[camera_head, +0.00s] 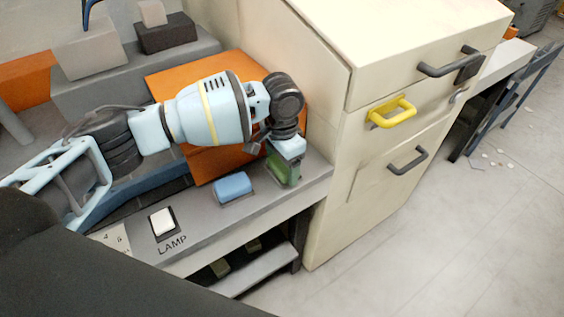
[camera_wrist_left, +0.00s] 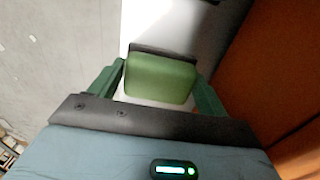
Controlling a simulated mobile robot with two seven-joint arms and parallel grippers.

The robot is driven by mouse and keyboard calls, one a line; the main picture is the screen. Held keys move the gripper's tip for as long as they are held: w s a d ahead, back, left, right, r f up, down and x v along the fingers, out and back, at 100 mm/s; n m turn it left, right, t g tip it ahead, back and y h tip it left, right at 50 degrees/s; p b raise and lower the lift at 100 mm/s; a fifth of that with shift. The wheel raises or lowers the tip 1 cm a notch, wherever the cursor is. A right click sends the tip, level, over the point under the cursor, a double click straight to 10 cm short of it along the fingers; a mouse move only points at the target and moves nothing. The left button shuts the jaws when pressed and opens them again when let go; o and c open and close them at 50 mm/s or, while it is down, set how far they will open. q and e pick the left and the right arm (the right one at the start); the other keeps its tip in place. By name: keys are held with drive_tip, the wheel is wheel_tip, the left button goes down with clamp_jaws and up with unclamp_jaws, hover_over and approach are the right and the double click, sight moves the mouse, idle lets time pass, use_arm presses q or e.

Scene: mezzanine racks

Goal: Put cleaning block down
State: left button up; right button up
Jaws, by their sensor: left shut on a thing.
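My left gripper (camera_head: 284,172) is at the right end of the grey bench top, next to the cream cabinet, pointing down. In the left wrist view its green fingers are shut on a green cleaning block (camera_wrist_left: 160,82), one finger on each side. The block has a dark edge along its far side. It is close over the bench top, but I cannot tell if it touches. In the head view it is hard to separate from the green fingers. A blue block (camera_head: 233,188) lies on the bench just left of the gripper. My right gripper is not seen.
A cream cabinet (camera_head: 330,160) with a yellow handle (camera_head: 392,111) stands to the right. An orange panel (camera_head: 205,163) is behind the gripper. A lamp switch (camera_head: 163,223) is at the front left of the bench top (camera_head: 210,224). A little bare bench shows between switch and blue block.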

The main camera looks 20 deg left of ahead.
sight(282, 164)
use_arm(q)
drive_tip(key=shift+f, duration=0.1)
drive_tip(key=o, duration=0.7)
drive_tip(key=shift+o, duration=0.2)
wheel_tip(282, 164, up, 12)
drive_tip(key=p, duration=0.1)
drive_tip(key=shift+s, duration=0.1)
idle(0.4)
